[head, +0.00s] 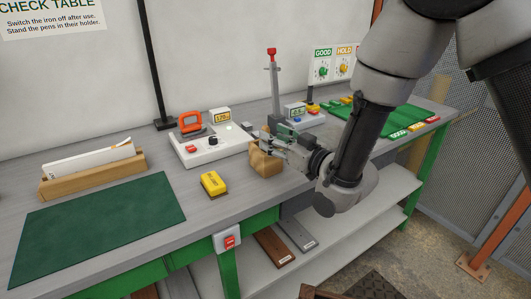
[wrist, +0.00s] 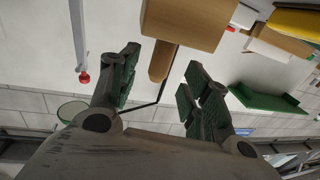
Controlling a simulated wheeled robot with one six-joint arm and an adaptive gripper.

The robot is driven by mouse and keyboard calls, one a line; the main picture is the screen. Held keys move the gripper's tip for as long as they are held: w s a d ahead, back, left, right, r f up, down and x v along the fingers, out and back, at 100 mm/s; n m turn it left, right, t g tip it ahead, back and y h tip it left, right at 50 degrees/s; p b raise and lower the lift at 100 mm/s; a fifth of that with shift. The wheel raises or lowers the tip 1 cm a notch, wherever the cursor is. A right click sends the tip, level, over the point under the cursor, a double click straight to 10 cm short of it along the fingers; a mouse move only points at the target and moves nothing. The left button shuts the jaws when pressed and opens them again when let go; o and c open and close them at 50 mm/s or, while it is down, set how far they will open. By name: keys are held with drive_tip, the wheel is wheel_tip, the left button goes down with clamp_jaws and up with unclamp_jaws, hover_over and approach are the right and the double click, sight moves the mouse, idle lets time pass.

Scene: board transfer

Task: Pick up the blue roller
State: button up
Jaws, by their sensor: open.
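I cannot make out any blue roller in either view. My gripper (head: 273,140) is open at a light wooden block (head: 266,163) on the grey bench. In the wrist view the open fingers of my gripper (wrist: 162,66) stand on either side of a brown wooden peg or handle (wrist: 161,62), with gaps on both sides. This piece projects from the wooden block (wrist: 187,22). A thin bent black rod (wrist: 160,92) shows beside it; I cannot tell whether they are joined. The gripper partly hides the block in the head view.
A yellow block (head: 214,183) lies left of the wooden block. Behind are a white console (head: 207,150) with an orange-handled tool (head: 190,122) and a red-topped post (head: 272,80). A green mat (head: 100,225) gives clear room at left.

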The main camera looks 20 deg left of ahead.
drive_tip(key=x, duration=0.4)
drive_tip(key=shift+a, duration=0.1)
clamp_jaws()
drive_tip(key=shift+r, duration=0.15)
